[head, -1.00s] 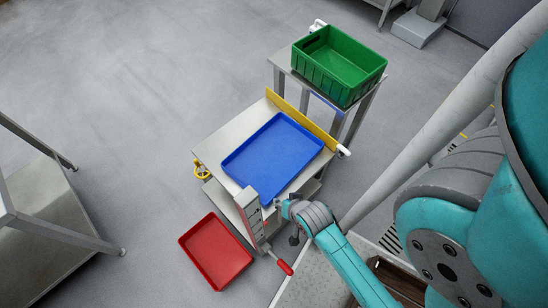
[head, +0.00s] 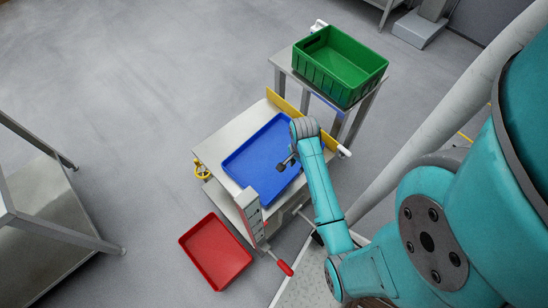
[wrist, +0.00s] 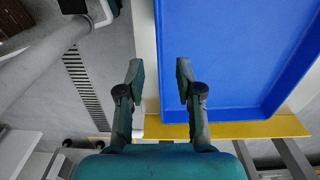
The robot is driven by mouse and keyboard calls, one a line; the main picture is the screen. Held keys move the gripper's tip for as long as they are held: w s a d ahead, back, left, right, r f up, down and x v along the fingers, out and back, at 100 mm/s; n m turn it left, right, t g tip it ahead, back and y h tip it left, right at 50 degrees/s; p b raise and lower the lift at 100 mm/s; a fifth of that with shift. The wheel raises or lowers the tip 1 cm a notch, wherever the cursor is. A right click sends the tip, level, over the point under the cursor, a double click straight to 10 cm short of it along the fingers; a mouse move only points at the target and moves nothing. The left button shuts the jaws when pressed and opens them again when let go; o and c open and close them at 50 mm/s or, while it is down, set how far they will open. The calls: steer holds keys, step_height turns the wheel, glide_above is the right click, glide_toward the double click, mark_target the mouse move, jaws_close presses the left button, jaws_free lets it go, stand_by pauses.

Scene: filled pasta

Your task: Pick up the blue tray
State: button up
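The blue tray (head: 252,162) lies flat on the metal top of a small cart in the head view, empty as far as I can see. My arm covers part of its right side. In the wrist view the tray (wrist: 235,60) fills the upper right, with its near corner by the yellow strip. My gripper (wrist: 157,72) is open and empty, its two fingers apart.
The cart top (head: 217,150) has a yellow strip (head: 278,101) along its back edge. A green crate (head: 338,65) stands on a metal stand behind. A red tray (head: 215,252) lies at the lower left. A metal table (head: 45,215) stands far left, with clear floor between.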

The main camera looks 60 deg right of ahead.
steer(key=shift+s+d+f, duration=0.1)
steer(key=shift+d+f, duration=0.1)
steer(key=shift+f, duration=1.85)
steer(key=shift+s+d+f, duration=0.1)
steer(key=shift+d+f, duration=0.05)
steer(key=shift+f, duration=1.85)
jaws_close()
